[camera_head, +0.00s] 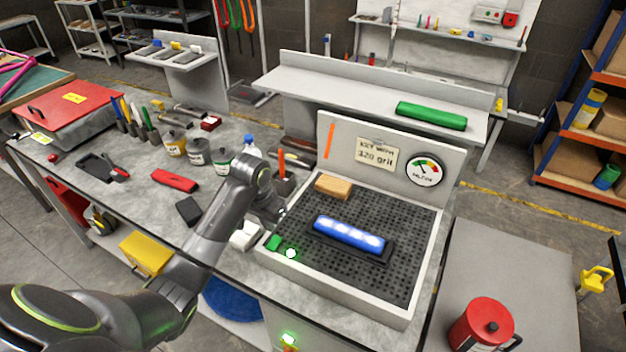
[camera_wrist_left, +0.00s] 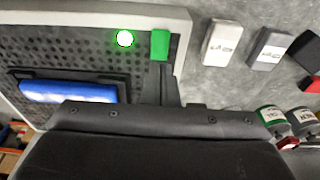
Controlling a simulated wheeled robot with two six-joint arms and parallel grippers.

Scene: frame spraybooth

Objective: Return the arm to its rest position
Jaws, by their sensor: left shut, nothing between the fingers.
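My left arm comes in from the lower left of the head view. Its gripper (camera_head: 274,212) is shut and empty, at the left edge of the downdraft bench (camera_head: 340,305). In the left wrist view the gripper's narrow fingers (camera_wrist_left: 165,92) point toward a green switch (camera_wrist_left: 160,45) on the bench rim; whether they touch it I cannot tell. The switch also shows in the head view (camera_head: 274,242), beside a lit green lamp (camera_head: 291,253). A blue tube (camera_head: 348,234) with bright reflections lies in a dark cradle on the perforated top. My right gripper is not in view.
A tan block (camera_head: 333,186) lies at the bench's back left, before a panel with a gauge (camera_head: 425,170). White and grey boxes (camera_wrist_left: 222,43) lie close to the gripper. Several jars (camera_head: 197,151) stand behind the arm. A red can (camera_head: 482,325) stands at the right.

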